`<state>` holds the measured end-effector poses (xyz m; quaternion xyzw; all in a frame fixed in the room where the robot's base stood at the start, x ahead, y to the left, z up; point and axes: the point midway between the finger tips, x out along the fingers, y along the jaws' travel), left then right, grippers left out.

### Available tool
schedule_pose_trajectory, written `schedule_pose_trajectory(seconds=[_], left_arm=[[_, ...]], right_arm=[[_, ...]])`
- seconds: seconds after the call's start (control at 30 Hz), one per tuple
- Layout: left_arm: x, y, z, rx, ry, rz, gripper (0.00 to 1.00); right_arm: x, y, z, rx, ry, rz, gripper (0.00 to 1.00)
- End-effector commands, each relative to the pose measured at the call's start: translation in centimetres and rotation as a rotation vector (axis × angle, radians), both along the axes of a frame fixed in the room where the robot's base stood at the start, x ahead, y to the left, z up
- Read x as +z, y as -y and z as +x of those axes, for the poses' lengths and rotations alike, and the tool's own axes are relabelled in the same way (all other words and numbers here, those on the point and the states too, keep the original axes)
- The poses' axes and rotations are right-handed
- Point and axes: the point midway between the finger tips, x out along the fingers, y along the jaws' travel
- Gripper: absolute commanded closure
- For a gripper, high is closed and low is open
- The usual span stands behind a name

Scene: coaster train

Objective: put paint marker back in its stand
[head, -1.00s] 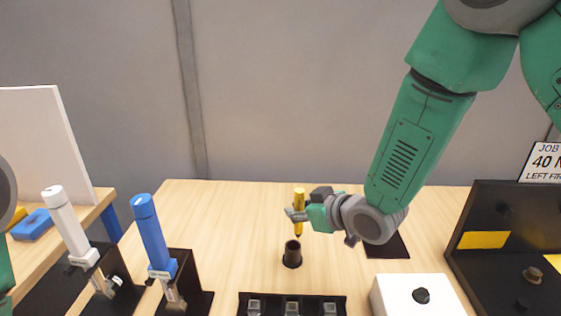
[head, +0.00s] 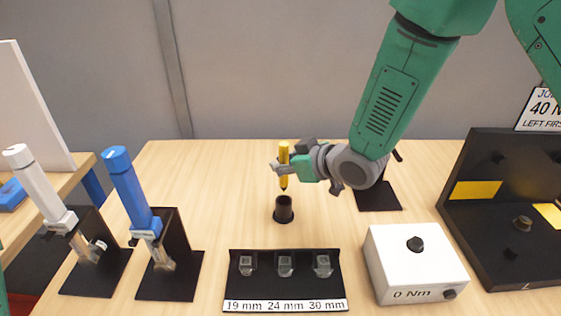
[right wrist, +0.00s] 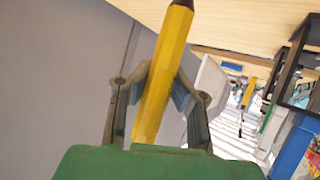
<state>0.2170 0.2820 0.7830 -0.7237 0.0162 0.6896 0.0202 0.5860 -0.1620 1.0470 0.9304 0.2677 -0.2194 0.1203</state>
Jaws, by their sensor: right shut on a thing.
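The yellow paint marker (head: 284,160) is upright, dark tip down, in my right gripper (head: 283,168). The right wrist view also shows the marker (right wrist: 164,75) between the two fingers of the right gripper (right wrist: 162,85), which are shut on it. The stand (head: 284,210) is a short black cup on the table. The marker's tip is just above the cup's opening, and a small gap seems to show between them. My left gripper is not in view; only a sliver of green arm shows at the left edge.
A black socket rack (head: 285,291) labelled 19, 24 and 30 mm stands in front of the stand. A white box (head: 418,265) reading 0 Nm is to its right. Blue (head: 132,190) and white (head: 40,185) handled tools stand at left. A black panel (head: 500,220) stands at far right.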

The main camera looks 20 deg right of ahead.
Motion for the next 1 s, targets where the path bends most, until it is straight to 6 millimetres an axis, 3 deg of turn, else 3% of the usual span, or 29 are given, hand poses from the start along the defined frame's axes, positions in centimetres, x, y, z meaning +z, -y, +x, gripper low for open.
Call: schedule_pose_trajectory(seconds=[0.43,1.0], left_arm=[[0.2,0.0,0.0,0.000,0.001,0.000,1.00],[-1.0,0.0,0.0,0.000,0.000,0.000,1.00]], right_arm=[[-0.1,0.0,-0.1,0.000,-0.002,0.009,1.00],[-1.8,0.0,0.0,0.000,-0.003,0.010,1.00]])
